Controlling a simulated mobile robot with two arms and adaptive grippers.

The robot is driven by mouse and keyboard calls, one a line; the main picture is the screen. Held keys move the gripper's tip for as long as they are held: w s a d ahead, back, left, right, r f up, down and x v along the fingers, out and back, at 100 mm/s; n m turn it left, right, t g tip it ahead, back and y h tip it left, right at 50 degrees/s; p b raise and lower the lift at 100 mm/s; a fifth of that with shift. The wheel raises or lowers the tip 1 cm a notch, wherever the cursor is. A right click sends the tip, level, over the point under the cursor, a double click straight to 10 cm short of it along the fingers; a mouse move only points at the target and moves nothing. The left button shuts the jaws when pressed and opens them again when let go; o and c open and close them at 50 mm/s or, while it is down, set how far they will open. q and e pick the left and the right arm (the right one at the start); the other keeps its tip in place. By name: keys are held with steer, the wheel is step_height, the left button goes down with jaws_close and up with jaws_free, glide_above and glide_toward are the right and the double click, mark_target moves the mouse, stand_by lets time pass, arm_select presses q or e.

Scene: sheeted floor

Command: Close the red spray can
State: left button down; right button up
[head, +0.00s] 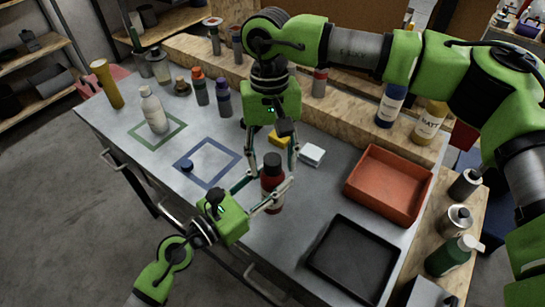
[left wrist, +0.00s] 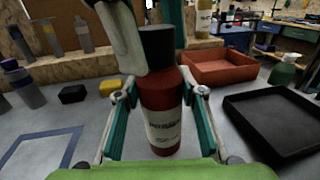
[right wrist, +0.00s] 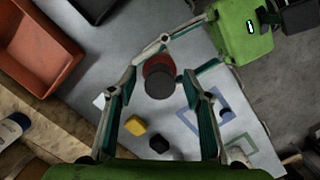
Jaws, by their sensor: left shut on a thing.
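The red spray can (head: 273,193) stands upright on the grey table, with a black cap (head: 272,161) on its top. The left wrist view shows the red body with a pale label (left wrist: 163,128) and the cap (left wrist: 157,46); whether the cap is fully seated I cannot tell. My left gripper (head: 268,196) is shut on the can's body from the side. My right gripper (head: 273,168) points down from above, its open fingers on either side of the cap. In the right wrist view the cap (right wrist: 160,84) shows between the spread fingers, apparently untouched.
A red-orange tray (head: 390,185) and a black tray (head: 352,258) lie to the right. A blue square outline holds a small dark blue cap (head: 187,165). A white bottle (head: 154,112) stands in a green outline. Yellow (head: 279,138) and white (head: 312,154) blocks lie behind the can.

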step_height(320, 180, up, 12)
steer(key=w, duration=0.1)
steer(key=shift+w+a, duration=0.15)
steer(key=shift+w, duration=0.25)
steer(key=shift+f, duration=0.1)
arm_select(q)
steer(key=c, duration=1.3)
jaws_free()
steer(key=shift+o, duration=0.2)
steer(key=v, duration=1.2)
